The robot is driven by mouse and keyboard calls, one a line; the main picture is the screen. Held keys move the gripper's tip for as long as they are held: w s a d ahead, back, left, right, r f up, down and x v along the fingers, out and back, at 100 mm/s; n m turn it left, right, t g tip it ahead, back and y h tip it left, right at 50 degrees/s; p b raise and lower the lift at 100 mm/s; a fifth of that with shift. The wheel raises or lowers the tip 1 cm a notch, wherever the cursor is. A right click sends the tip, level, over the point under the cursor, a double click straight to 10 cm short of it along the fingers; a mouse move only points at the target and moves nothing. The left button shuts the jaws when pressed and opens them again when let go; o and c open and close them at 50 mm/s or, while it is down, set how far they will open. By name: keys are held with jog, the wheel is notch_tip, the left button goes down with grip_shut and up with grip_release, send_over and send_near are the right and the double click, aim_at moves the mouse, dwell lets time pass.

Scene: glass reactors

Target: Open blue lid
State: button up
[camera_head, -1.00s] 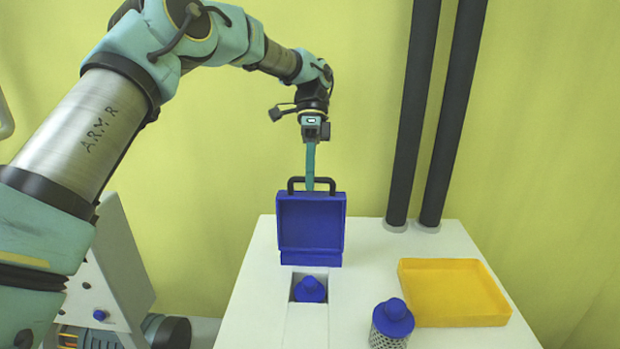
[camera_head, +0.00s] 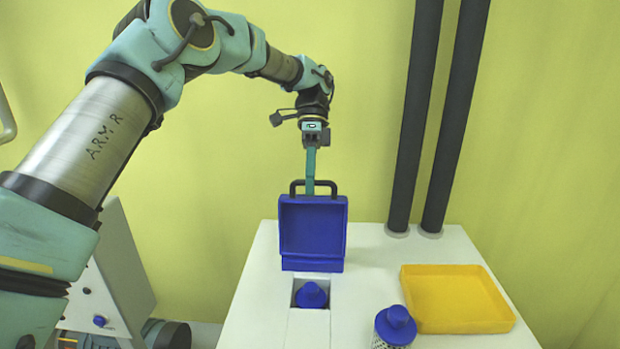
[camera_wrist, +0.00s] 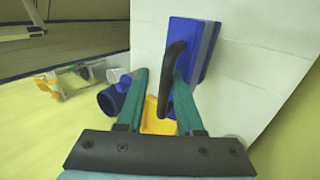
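The blue lid (camera_head: 312,227) stands upright at the back of a square opening in the white table. Its black handle (camera_head: 297,185) is on its top edge. My gripper (camera_head: 310,186) points down at the handle from above. In the wrist view the two teal fingers of my gripper (camera_wrist: 157,90) are apart. The black handle (camera_wrist: 174,70) shows between them, closer to the right finger, with the blue lid (camera_wrist: 195,45) beyond. I cannot tell whether a finger touches the handle. A blue-topped piece (camera_head: 310,295) sits in the uncovered opening.
The white table (camera_head: 262,300) has a yellow tray (camera_head: 455,298) on the right. A blue-capped perforated canister (camera_head: 395,327) stands in front of the tray. Two dark vertical pipes (camera_head: 408,130) rise behind the table. The table's left front is clear.

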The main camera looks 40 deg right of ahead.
jog(key=v, duration=0.7)
jog(key=shift+r, duration=0.25)
jog(key=shift+d, duration=0.15)
dwell(0.3)
